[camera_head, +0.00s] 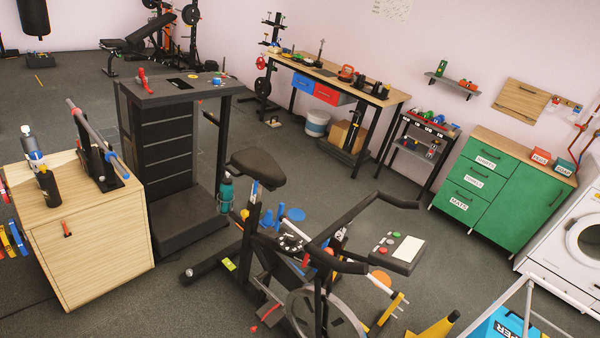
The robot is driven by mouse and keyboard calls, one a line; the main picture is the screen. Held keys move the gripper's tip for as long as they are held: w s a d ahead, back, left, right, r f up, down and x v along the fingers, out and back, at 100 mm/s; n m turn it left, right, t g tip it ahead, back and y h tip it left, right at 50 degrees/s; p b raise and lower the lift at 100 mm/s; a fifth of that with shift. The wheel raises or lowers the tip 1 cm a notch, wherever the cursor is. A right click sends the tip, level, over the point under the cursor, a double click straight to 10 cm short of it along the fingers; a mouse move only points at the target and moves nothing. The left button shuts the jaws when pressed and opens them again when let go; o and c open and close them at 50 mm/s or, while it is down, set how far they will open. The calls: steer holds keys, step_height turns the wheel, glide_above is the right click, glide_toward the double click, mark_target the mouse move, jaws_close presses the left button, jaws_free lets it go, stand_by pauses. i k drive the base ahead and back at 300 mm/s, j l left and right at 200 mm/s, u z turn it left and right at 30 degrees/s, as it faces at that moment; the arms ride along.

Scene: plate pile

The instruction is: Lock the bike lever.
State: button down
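An exercise bike (255,215) stands in the lower middle of the view. It has a black saddle (257,167), black handlebars (350,225) and a console (390,254) with red and green buttons. A red-handled lever (266,317) shows low beside the flywheel (325,312). Small coloured parts sit on and around the frame, among them a red knob (328,251) and an orange disc (380,278). I cannot tell which part is the lock lever, or whether it is locked. My gripper is not in view, and nothing of it touches the bike.
A wooden cabinet (85,245) and a dark slatted stand (170,150) are at the left. A workbench (340,82), green cabinet (510,210) and washing machine (570,245) line the far right. A yellow cone-like object (435,327) and blue box (500,323) stand at lower right.

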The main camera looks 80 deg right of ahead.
mark_target(306, 261)
steer(key=i+l+z, duration=0.1)
steer(key=i+z, duration=0.2)
steer(key=z, duration=0.15)
steer(key=i+z, duration=0.4)
steer(key=i+j+z, duration=0.1)
steer(key=i+z, duration=0.15)
steer(key=z, duration=0.2)
steer(key=i+l+z, duration=0.35)
steer(key=i, duration=0.3)
steer(key=i+z, duration=0.35)
steer(key=i, duration=0.25)
